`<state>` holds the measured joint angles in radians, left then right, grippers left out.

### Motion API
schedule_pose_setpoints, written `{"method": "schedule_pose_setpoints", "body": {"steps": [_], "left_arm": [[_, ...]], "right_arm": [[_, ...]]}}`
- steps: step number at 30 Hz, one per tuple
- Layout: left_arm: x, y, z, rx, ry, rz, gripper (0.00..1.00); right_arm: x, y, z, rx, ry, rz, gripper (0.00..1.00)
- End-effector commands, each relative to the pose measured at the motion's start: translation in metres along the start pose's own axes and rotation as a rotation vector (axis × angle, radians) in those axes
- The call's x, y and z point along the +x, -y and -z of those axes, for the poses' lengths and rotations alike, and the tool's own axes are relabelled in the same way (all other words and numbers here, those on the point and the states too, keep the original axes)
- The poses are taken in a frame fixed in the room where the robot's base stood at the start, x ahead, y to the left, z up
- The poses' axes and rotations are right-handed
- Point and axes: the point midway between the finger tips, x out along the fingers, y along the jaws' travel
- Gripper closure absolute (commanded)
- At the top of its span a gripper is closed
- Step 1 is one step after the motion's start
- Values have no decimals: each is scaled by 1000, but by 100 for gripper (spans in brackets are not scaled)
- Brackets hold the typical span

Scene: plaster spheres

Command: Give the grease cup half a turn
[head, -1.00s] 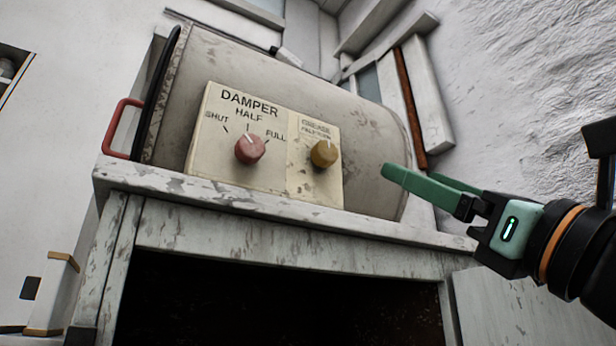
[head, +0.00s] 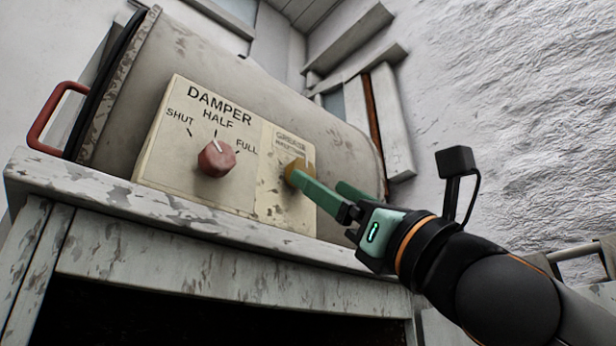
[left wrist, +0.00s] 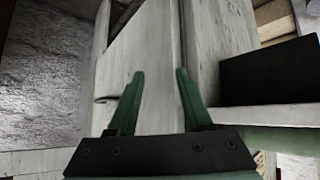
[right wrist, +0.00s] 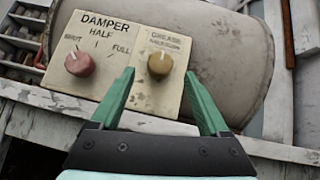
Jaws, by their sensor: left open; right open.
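The grease cup is a round yellow-brown knob (head: 294,168) on the cream panel under the word GREASE. In the head view my right gripper's near finger partly covers it. In the right wrist view the whole cup (right wrist: 160,63) shows ahead, between the lines of the two fingers and beyond their tips. My right gripper (head: 320,183) is open and empty; I cannot tell from the head view whether it touches the cup. My left gripper (left wrist: 160,72) is open and empty in its wrist view, in front of a pale wooden post, and is out of the head view.
A red damper knob (head: 217,158) with SHUT, HALF and FULL marks sits left of the cup, its pointer near HALF. The panel (head: 165,150) is on a large grey drum (head: 270,95) above a peeling white ledge (head: 120,205). A red handle (head: 50,115) is at far left.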

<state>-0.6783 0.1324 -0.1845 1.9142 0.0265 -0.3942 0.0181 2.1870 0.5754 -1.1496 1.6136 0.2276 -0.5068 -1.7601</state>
Motion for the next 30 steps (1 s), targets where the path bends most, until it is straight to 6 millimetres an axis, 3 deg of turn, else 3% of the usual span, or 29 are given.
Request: {"method": "schedule_pose_setpoints", "body": {"steps": [1,7,20,30], "left_arm": [[-6,-1,6,0,0,0,50],[-14,-1,15,-1,0,0,50],[-16,-2,16,-1,1,0,50],[-16,-1,16,-1,1,0,50]], "right_arm": [[14,0,-2,1,-1,-1,21],[42,0,-2,1,0,-1,21],[51,0,0,0,1,-1,21],[51,0,0,0,0,0,57]]}}
